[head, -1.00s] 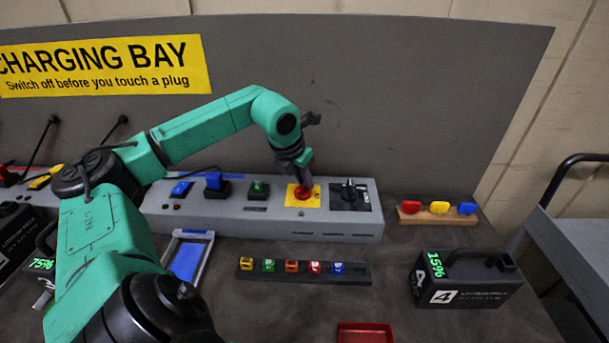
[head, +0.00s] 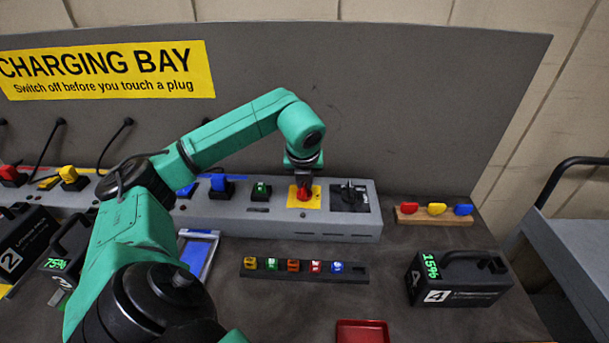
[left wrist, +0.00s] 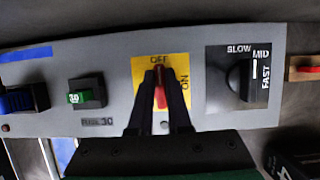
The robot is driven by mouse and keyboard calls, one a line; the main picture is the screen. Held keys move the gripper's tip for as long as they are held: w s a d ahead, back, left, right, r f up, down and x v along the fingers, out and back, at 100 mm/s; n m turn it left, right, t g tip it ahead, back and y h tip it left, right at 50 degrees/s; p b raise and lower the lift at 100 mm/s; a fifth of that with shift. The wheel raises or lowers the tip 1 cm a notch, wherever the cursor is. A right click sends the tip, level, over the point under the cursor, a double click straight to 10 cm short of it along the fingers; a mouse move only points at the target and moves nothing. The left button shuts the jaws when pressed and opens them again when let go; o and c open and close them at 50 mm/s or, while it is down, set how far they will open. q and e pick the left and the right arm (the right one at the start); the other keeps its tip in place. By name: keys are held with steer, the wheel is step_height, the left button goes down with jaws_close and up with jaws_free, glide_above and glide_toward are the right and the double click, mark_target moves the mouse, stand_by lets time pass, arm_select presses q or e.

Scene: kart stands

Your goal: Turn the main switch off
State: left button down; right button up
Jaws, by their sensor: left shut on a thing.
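The main switch is a red handle (head: 304,195) on a yellow plate (head: 317,202) on top of the grey charging console. In the left wrist view the handle (left wrist: 160,97) stands about upright in the picture, its far end by the word OFF. The word ON is to its right. My left gripper (head: 304,183) is over the switch from above, and its dark fingers (left wrist: 160,80) are shut on the handle from both sides, hiding part of it. My right gripper is not in view.
A black SLOW/MID/FAST dial (head: 349,195) sits close right of the switch. A green switch (head: 261,190) and a blue plug (head: 220,184) are to its left. In front are a rack of coloured tags (head: 305,273), a red tray (head: 362,332) and battery 4 (head: 458,280).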

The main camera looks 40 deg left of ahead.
arm_select(q)
steer(key=shift+w+a+r, duration=0.1)
steer(key=shift+r, duration=0.1)
steer(key=c, duration=0.9)
jaws_free()
steer(key=shift+f, duration=0.1)
steer(key=shift+o, duration=0.2)
steer(key=shift+d+r, duration=0.2)
steer(key=shift+r, duration=0.3)
steer(key=p+v, duration=0.1)
steer(key=v, duration=1.2)
steer(key=shift+s+d+r+p, duration=0.15)
steer(key=shift+s+r+p, duration=0.05)
steer(key=shift+s+p, duration=0.15)
steer(key=shift+f, duration=0.1)
